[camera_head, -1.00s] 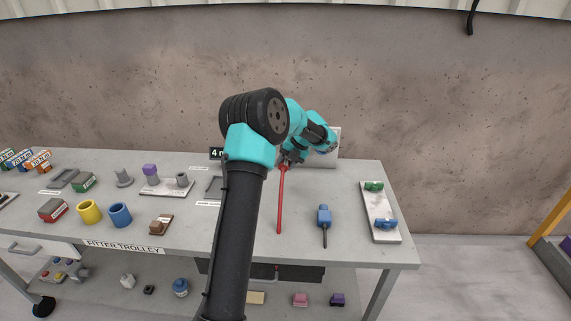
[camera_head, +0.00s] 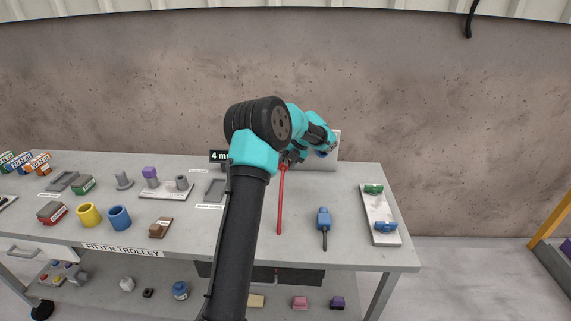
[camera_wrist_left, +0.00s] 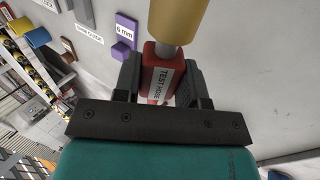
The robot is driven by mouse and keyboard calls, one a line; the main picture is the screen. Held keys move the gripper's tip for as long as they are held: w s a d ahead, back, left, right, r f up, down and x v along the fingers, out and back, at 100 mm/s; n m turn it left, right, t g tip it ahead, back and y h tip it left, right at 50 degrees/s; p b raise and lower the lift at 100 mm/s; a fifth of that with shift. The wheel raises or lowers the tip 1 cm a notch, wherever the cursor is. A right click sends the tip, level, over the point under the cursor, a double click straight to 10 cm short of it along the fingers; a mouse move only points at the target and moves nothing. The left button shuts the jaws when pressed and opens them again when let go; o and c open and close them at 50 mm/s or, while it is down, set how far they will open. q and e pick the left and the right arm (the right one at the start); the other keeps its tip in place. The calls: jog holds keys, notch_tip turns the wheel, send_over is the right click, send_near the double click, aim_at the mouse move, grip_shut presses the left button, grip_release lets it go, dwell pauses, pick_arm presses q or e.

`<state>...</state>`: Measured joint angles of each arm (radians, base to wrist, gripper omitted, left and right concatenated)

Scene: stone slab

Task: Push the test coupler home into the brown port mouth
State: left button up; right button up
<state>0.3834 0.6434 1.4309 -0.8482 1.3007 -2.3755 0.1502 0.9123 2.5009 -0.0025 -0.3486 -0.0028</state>
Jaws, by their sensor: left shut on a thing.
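My left gripper (camera_head: 290,158) is at the back of the trolley top, in front of an upright pale panel (camera_head: 336,142). In the left wrist view the gripper (camera_wrist_left: 161,85) is shut on the red test coupler (camera_wrist_left: 158,76), which has a white "TEST HOSE" label. A red hose (camera_head: 281,200) runs from the gripper toward the front of the trolley. A tan-brown cylinder (camera_wrist_left: 178,20) lies in line with the coupler, with a grey metal collar between them. I cannot tell if this cylinder is the port, or how deep any fit is. The arm hides much of the panel. My right gripper is not in view.
A blue tool (camera_head: 323,217) lies right of the hose. A white plate (camera_head: 381,207) with green and blue fittings is at the right edge. Yellow (camera_head: 88,215) and blue (camera_head: 120,217) cups stand left. A purple "6 mm" piece (camera_wrist_left: 125,35) is near the gripper.

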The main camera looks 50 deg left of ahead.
pick_arm(q)
jog(key=shift+w+a, duration=0.4)
jog(key=shift+w, duration=0.05)
jog(key=o, duration=1.1)
jog(key=v, duration=1.7)
jog(key=shift+r, duration=0.15)
jog(key=shift+w+d, duration=0.1)
